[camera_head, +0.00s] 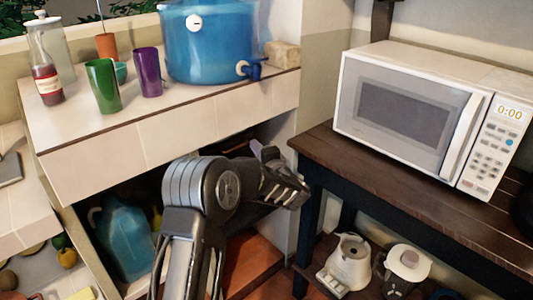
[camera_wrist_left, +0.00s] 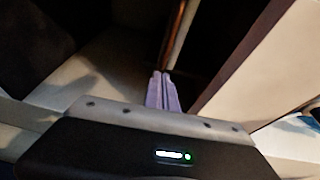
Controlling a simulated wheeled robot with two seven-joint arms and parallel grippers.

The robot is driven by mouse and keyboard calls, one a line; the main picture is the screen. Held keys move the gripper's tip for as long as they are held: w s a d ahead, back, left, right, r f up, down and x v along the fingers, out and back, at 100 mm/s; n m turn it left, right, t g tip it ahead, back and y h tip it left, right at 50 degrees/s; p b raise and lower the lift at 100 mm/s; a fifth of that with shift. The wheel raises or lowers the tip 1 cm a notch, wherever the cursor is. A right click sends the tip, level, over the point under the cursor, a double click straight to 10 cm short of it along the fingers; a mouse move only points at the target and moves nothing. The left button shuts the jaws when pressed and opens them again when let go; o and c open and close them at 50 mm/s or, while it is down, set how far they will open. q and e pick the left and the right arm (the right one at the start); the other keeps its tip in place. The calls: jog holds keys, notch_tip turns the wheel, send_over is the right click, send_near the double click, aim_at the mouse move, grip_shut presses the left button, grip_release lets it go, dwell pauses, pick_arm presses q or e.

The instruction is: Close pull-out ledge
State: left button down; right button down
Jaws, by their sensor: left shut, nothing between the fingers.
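A tiled ledge (camera_head: 150,146) with a thin brown top edge juts out at the left of the head view. I cannot tell from its face how far it is pulled out. Its pale front panel also shows at the right of the left wrist view (camera_wrist_left: 262,65). My left gripper (camera_head: 262,151) is just below and in front of the ledge's right part, partly hidden by its own wrist. In the left wrist view its two purple fingers (camera_wrist_left: 162,92) are together with nothing between them. They point toward the dark space beside the panel. My right gripper is not in view.
A blue dispenser (camera_head: 211,40), a green cup (camera_head: 103,86), a purple cup (camera_head: 149,72) and a red-labelled bottle (camera_head: 47,83) stand on the ledge. A blue jug (camera_head: 123,235) is below it. A dark table (camera_head: 400,187) with a microwave (camera_head: 405,110) is close at right.

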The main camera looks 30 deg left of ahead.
aim_at(246, 142)
pick_arm(q)
jog(key=shift+a, duration=0.25)
jog(key=a+p, duration=0.1)
jog(key=a, duration=0.1)
jog(key=w+a+p, duration=0.1)
jog(key=a, duration=0.1)
jog(key=shift+w+a+r, duration=0.1)
jog(key=shift+a, duration=0.2)
